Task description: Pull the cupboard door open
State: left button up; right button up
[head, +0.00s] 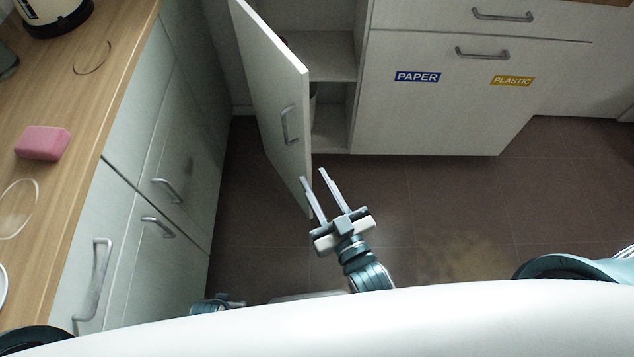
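The cupboard door (268,85) stands well open, swung out toward me, with its hinge side to the left. My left gripper is not clearly in view.
A drawer front (450,90) with PAPER and PLASTIC labels is right of the cupboard. At left, a wooden counter (75,100) bears a pink sponge (43,142), above closed cabinets (150,170).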

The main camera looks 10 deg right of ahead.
pick_arm(q)
jog(key=shift+s, duration=0.1)
